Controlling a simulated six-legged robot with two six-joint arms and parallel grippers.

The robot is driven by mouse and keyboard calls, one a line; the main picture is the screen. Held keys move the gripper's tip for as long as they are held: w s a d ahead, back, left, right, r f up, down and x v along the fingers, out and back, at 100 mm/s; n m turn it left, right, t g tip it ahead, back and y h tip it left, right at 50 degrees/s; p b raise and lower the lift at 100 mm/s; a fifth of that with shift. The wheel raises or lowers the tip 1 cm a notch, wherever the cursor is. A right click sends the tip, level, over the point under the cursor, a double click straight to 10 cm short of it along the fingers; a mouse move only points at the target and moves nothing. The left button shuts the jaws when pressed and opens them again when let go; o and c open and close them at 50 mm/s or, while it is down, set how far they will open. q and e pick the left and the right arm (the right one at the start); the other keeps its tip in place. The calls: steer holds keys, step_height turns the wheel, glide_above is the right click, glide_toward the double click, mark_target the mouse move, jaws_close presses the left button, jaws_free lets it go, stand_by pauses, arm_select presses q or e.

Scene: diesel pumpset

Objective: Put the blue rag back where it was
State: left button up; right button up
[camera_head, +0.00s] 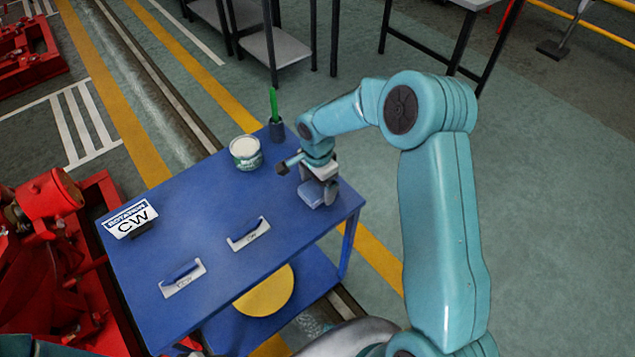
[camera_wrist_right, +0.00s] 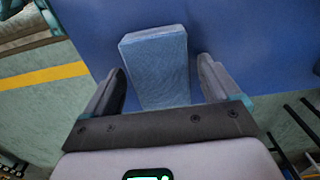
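The blue rag (camera_wrist_right: 157,68) is a light blue folded block on the darker blue table top (camera_head: 195,235). In the right wrist view it lies between the two fingers of my right gripper (camera_wrist_right: 163,88). The fingers are open, with a narrow gap visible on each side of the rag. In the head view my right gripper (camera_head: 318,190) is low over the table's right end, and the rag is partly hidden by it there. My left gripper is not in view. The frames do not show where the rag was before.
On the table are a green-and-white can (camera_head: 246,153), a dark cup (camera_head: 277,130) with a green item, a "ROTATION CW" sign (camera_head: 131,219) and two small plates (camera_head: 248,234) (camera_head: 183,279). A yellow disc (camera_head: 265,291) is on the lower shelf. Red machinery (camera_head: 60,250) stands left.

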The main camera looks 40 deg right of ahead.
mark_target(318, 187)
step_height(318, 187, up, 12)
stand_by(0.7)
steer(key=shift+s, duration=0.1)
stand_by(0.4)
